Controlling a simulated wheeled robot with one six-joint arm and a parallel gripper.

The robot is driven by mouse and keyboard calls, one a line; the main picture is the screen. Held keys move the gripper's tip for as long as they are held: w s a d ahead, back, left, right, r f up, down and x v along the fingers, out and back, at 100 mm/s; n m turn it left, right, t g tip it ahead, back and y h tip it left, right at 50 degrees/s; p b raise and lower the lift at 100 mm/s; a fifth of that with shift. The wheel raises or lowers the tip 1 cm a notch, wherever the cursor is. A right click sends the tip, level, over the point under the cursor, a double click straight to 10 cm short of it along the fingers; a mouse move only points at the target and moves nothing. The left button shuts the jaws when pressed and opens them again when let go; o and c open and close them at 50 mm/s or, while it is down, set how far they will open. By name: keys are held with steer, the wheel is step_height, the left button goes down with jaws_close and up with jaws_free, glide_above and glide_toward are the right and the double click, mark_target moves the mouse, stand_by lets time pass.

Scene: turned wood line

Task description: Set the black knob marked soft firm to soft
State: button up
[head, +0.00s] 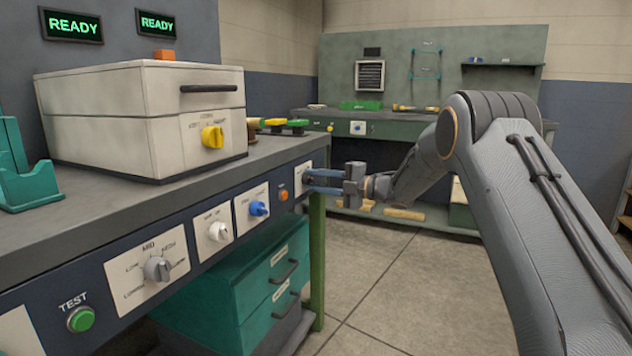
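My gripper (308,181) reaches in from the right to the far end of the workbench's front panel. Its two bluish fingers are in front of a pale plate (303,168) there. A little space shows between the fingers, but whether they touch anything is too small to tell.
Along the panel (90,262) are a green TEST button (81,319), a grey knob (158,269), a white knob (219,231), a blue knob (259,208) and an orange button (283,195). A white box with a yellow knob (212,137) stands above. Teal drawers (225,290) sit below. The floor to the right is clear.

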steer(key=o, duration=0.4)
steer(key=shift+d, duration=0.1)
steer(key=p+v, duration=0.1)
steer(key=v, duration=0.6)
steer(key=shift+s+d+p, duration=0.15)
steer(key=shift+d+p, duration=0.15)
